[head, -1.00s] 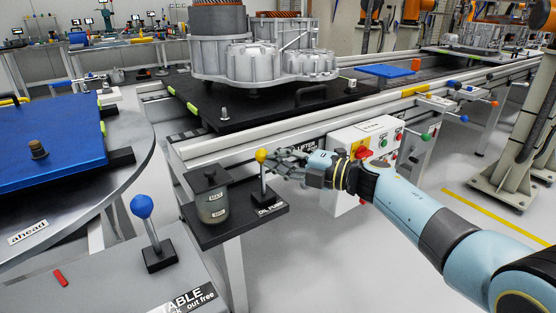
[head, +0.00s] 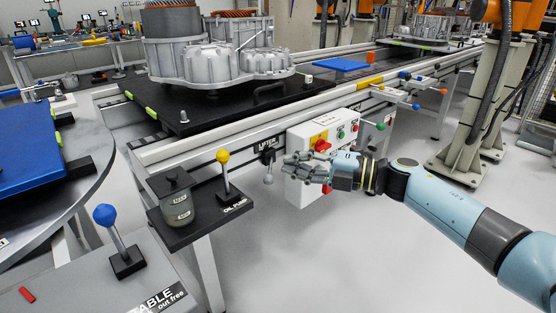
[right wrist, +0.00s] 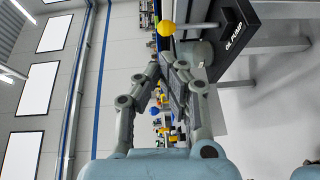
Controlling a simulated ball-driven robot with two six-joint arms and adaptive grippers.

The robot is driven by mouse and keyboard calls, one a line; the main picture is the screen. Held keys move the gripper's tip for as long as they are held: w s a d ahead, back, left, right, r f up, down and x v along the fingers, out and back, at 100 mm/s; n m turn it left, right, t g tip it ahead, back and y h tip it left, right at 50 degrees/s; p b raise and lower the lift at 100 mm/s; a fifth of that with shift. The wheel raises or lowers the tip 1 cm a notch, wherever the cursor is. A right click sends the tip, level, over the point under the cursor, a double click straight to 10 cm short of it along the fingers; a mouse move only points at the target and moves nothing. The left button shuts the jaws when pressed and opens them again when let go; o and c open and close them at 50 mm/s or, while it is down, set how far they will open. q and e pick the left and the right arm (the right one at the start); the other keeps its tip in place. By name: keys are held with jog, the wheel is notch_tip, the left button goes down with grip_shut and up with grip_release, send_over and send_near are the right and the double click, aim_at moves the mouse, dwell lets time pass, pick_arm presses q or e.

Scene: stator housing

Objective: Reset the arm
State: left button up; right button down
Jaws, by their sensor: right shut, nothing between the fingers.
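My right gripper (head: 298,170) is shut and empty. It hangs in the air in front of the white control box and to the right of the oil pump lever (head: 230,184), apart from it. The lever has a yellow ball knob (head: 222,156) and stands nearly upright on a black shelf marked OIL PUMP (head: 190,233). In the right wrist view the closed fingers (right wrist: 168,58) show with nothing between them. The yellow knob (right wrist: 166,28) appears just past the fingertips there. My left gripper is not in view.
The control box (head: 306,189) with a red knob stands right behind the gripper. A lifter lever (head: 268,168) is at its left. A jar (head: 177,200) sits on the shelf, and a blue-knobbed lever (head: 105,216) is at front left. Floor below the arm is clear.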

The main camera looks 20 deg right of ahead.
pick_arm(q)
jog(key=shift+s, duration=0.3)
